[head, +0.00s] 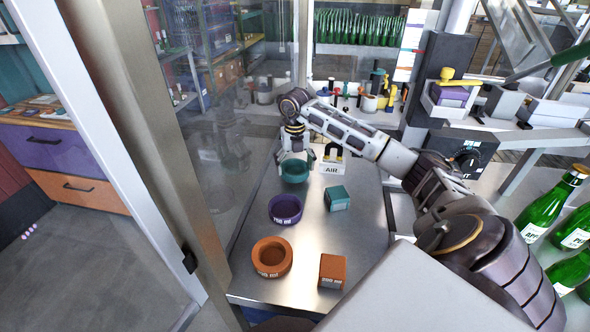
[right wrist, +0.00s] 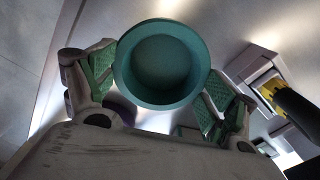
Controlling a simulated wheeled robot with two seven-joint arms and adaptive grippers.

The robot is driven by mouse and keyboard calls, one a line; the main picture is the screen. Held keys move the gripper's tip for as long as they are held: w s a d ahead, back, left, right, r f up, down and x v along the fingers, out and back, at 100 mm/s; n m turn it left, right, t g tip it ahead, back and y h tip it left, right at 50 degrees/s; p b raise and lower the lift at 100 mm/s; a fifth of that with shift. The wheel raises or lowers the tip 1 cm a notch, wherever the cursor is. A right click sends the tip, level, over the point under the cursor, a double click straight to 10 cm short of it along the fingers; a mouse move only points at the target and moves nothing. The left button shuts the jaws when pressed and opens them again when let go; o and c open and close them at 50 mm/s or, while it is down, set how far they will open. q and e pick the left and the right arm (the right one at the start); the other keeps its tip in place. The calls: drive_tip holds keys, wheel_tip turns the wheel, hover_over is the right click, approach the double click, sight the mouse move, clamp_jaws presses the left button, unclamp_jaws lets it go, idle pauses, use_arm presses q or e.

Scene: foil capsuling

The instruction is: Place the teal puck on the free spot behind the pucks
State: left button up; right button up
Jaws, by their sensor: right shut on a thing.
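The teal puck (head: 294,172) is a round, hollow cup at the far part of the steel table (head: 305,261). My right gripper (head: 295,157) is above it, pointing down, with its fingers on both sides of the puck. In the right wrist view the teal puck (right wrist: 161,64) sits between the green finger pads, and the gripper (right wrist: 160,85) is shut on it. I cannot tell whether the puck touches the table. The purple puck (head: 285,209) is nearer, and the orange puck (head: 272,256) is nearer still, roughly in a row. My left gripper is not in view.
A teal box (head: 337,198) and an orange box (head: 332,270) stand to the right of the pucks. A glass panel with a metal frame (head: 190,150) borders the left. Green bottles (head: 545,205) stand far right.

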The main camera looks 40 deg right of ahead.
drive_tip(key=shift+f, duration=0.95)
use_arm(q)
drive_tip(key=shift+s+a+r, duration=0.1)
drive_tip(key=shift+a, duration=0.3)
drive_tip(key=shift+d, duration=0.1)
use_arm(e)
drive_tip(key=shift+f, duration=0.1)
drive_tip(key=o, duration=0.8)
drive_tip(key=shift+o, duration=0.5)
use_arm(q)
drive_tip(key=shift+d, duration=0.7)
